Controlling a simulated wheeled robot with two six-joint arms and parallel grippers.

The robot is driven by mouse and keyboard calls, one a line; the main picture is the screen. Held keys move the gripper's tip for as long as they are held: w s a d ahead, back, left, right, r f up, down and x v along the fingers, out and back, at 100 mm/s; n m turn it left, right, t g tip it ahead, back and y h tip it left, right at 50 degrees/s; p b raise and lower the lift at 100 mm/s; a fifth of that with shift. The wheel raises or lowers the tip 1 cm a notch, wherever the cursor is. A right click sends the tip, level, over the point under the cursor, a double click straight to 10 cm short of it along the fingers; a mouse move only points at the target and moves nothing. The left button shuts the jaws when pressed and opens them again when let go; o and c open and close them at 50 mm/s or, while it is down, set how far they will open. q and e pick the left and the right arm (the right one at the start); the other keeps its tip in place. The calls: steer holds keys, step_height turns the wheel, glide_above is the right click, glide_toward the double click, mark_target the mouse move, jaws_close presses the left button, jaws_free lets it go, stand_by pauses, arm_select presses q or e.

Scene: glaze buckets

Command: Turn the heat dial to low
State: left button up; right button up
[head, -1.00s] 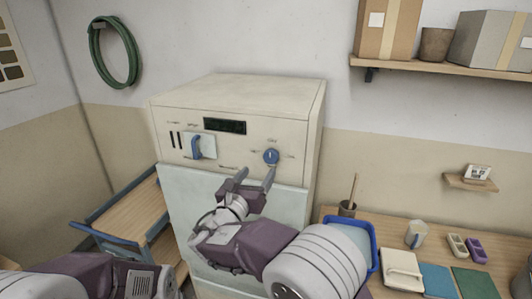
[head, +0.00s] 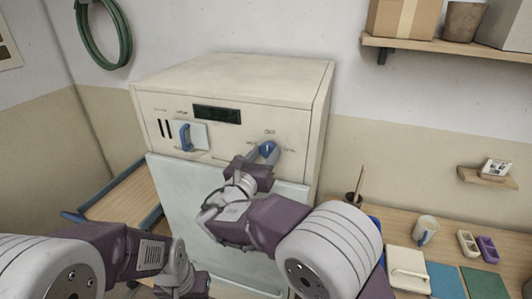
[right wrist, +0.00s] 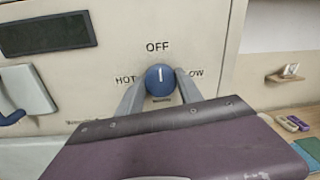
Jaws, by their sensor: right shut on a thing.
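The heat dial (head: 268,149) is a blue round knob on the front panel of the cream kiln-like cabinet (head: 230,80). In the right wrist view the dial (right wrist: 159,79) has a white mark pointing up at OFF; HOT is printed to its left and a partly covered word ending in "OW" to its right. My right gripper (right wrist: 159,86) is shut on the dial, one finger on each side. It also shows in the head view (head: 264,154). My left arm is low at the left of the head view; its gripper fingers cannot be made out.
A blue lever (head: 186,137) on a pale plate and a dark display (head: 217,114) are on the same panel. A wooden cart (head: 124,203) stands left. A workbench at right holds a mug (head: 425,230), a cream lidded box (head: 408,270) and coloured tiles.

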steer(key=c, duration=0.5)
steer(key=shift+c, duration=0.2)
steer(key=shift+f, duration=0.1)
steer(key=shift+f+m+b, duration=0.15)
steer(key=shift+m+b, duration=0.25)
steer(key=shift+b, duration=0.3)
steer(key=m+y+b, duration=0.1)
steer(key=m+b, duration=1.1)
steer(key=b, duration=0.2)
steer(key=shift+d+b, duration=0.1)
steer(key=shift+b, duration=0.25)
steer(key=m+b, duration=0.2)
steer(key=m, duration=0.1)
steer(key=shift+r+m+b, duration=0.2)
steer(key=shift+m+b, duration=0.35)
steer(key=shift+m, duration=0.05)
steer(key=shift+r, duration=0.1)
